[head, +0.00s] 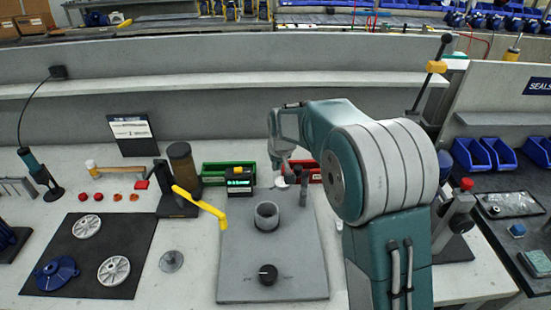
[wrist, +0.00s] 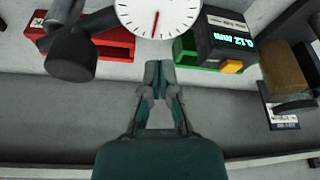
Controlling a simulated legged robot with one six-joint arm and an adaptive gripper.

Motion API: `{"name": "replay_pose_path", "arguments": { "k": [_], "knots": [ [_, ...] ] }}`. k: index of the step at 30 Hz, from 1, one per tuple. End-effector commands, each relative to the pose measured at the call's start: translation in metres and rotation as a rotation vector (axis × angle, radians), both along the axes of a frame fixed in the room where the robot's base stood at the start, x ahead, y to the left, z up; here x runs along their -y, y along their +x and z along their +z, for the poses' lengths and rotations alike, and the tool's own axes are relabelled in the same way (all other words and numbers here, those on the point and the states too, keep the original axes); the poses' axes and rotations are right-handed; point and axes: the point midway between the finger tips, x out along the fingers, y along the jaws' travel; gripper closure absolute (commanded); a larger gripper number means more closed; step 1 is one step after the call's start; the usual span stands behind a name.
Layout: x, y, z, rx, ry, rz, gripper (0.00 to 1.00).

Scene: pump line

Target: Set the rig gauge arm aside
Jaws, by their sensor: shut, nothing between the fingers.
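The rig gauge's round white dial (wrist: 158,16) with a red needle shows at the top of the wrist view, partly cut off. A dark arm (wrist: 108,42) runs from it to a dark round post (wrist: 70,60) at the left. In the head view the post (head: 304,188) stands on the grey rig plate (head: 240,275), behind a grey ring (head: 266,217). My gripper (wrist: 159,70) is shut and empty, its fingertips close to the dial's lower edge in the picture. I cannot tell whether they touch. In the head view my arm hides part of this area.
A readout (wrist: 228,42) shows 0.12 mm beside green and red bins. A dark stand with a yellow lever (head: 200,207) is left of the plate. A black mat (head: 95,248) holds wheels and a blue part. A black knob (head: 268,274) sits on the plate's front.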

Motion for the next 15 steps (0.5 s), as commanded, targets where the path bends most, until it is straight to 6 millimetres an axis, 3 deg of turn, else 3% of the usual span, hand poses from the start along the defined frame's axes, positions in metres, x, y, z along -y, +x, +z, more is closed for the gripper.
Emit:
{"name": "replay_pose_path", "arguments": {
  "k": [6,15],
  "knots": [
    [0.005,-0.018,0.000,-0.001,0.001,0.000,1.00],
    [0.006,-0.022,-0.001,-0.002,0.000,0.000,1.00]
  ]
}}
